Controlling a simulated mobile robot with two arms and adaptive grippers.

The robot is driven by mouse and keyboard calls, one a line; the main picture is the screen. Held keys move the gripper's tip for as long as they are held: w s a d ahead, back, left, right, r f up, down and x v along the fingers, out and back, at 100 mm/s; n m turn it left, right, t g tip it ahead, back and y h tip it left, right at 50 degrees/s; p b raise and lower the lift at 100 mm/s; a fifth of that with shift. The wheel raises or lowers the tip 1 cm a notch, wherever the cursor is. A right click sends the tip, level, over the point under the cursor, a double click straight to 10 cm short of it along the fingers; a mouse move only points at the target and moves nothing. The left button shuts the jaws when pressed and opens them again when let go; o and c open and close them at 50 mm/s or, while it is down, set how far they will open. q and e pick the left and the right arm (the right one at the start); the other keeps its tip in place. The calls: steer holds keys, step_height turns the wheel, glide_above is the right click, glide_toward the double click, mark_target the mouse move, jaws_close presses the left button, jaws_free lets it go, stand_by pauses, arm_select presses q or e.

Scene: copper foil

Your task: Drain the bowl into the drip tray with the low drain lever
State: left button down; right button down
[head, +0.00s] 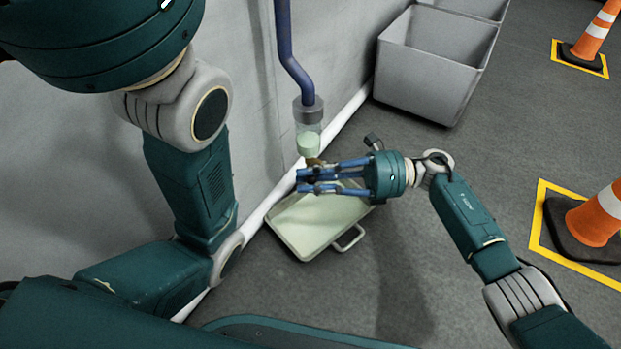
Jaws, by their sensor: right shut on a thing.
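A clear bowl (308,140) with pale greenish liquid in it hangs under a grey collar at the end of a blue pipe (294,66) by the wall. A small brownish part (313,162), which looks like the drain lever, shows just below the bowl. My right gripper (302,180) reaches in from the right and is shut at this part; its fingers hide most of it. The pale green drip tray (304,243) lies on the floor beneath the bowl and gripper, its handle toward the lower right. Whether liquid is flowing cannot be seen. My left gripper is out of view.
A grey bin (412,87) stands against the wall at the upper right. Traffic cones (597,217) stand on the right in yellow-marked squares. A white skirting (345,112) runs along the wall's foot. The grey floor between the tray and the cones is clear, apart from my right arm over it.

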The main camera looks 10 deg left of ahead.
steer(key=r+m+y, duration=0.1)
steer(key=m+y, duration=0.1)
steer(key=shift+w+d+r+m, duration=0.15)
steer(key=shift+w+r+m, duration=0.2)
steer(key=shift+r+m, duration=0.05)
steer(key=shift+w+d+r+m+t+y, duration=0.1)
steer(key=shift+w+r+m+t+y, duration=0.2)
steer(key=shift+m+y, duration=0.4)
steer(key=shift+w+d+r+m+t+y, duration=0.15)
steer(key=shift+r+m+y, duration=0.25)
steer(key=shift+m, duration=0.6)
steer(key=shift+w, duration=0.1)
steer(key=c, duration=1.6)
jaws_free()
steer(key=shift+c, duration=0.2)
steer(key=shift+f, duration=0.1)
steer(key=shift+d+f, duration=0.1)
steer(key=v, duration=0.7)
steer(key=shift+d, duration=0.1)
